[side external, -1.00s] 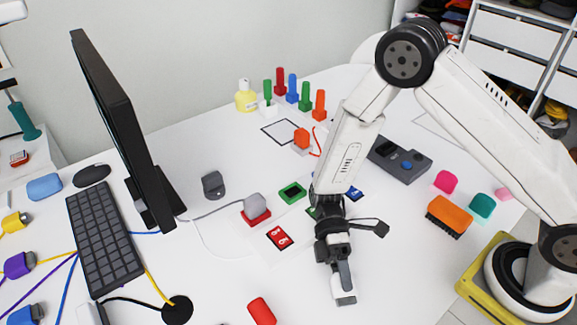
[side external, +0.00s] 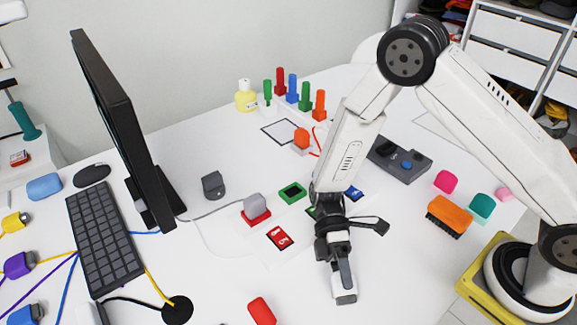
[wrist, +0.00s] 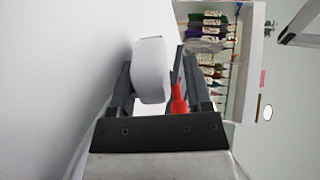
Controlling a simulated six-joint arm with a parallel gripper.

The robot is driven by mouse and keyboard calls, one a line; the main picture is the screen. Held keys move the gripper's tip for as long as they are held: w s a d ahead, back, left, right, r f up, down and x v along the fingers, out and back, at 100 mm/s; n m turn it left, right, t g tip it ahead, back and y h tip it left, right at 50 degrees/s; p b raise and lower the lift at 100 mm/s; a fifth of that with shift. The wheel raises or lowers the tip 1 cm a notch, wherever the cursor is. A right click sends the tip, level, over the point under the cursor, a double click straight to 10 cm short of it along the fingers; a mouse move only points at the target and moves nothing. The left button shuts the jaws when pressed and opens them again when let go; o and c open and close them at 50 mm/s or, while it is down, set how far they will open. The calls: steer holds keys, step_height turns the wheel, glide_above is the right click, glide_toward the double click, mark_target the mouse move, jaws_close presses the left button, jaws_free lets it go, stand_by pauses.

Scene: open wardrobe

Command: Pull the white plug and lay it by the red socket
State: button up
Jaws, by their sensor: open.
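In the side view a pale grey-white plug (side external: 255,203) sits upright on a red socket (side external: 256,217), with a thin grey cord running left. My gripper (side external: 345,297) points down to the right of them, apart from both, over the front of the white desk. In the wrist view my gripper (wrist: 153,58) has its dark fingers spread. A pale block (wrist: 152,72) shows between them; I cannot tell if it is a plug or if a finger touches it. A red piece (wrist: 180,100) shows by the right finger. The ground under my gripper is partly hidden.
A green socket (side external: 292,193) and a red key card (side external: 279,238) lie near the red socket. A monitor (side external: 122,125) and keyboard (side external: 105,237) stand left. An orange brush (side external: 450,215) lies right. The desk front right is clear.

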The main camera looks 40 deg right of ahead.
steer(key=shift+w+d+r, duration=0.3)
steer(key=shift+w+r, duration=0.25)
steer(key=shift+r, duration=0.4)
steer(key=shift+w+d+r, duration=0.25)
steer(key=shift+w+r, duration=0.25)
steer(key=shift+r, duration=0.45)
steer(key=shift+w+d+r, duration=0.3)
steer(key=shift+w+r, duration=0.25)
steer(key=shift+r, duration=0.4)
steer(key=shift+s+d+m+t+h, duration=0.1)
steer(key=shift+d+m+t+h, duration=0.2)
steer(key=shift+d+m+t, duration=0.3)
steer(key=d+m+t+h, duration=0.1)
steer(key=d+t, duration=0.1)
steer(key=d+m+t+h, duration=0.1)
steer(key=d+m+t, duration=0.1)
steer(key=d, duration=0.1)
steer(key=d+m+t+h, duration=0.1)
steer(key=d+t, duration=0.1)
steer(key=shift+w+d+m+h, duration=0.25)
steer(key=shift+m+h, duration=0.05)
steer(key=shift+m, duration=0.1)
steer(key=w+d+r+m+t+h, duration=0.2)
steer(key=d+r+m+t+h, duration=0.1)
steer(key=d+m+t, duration=0.3)
steer(key=shift+w+d+r+t, duration=0.2)
steer(key=shift+d+r+t, duration=0.25)
steer(key=shift+d+t, duration=0.5)
steer(key=shift+a, duration=0.1)
steer(key=shift+o, duration=0.8)
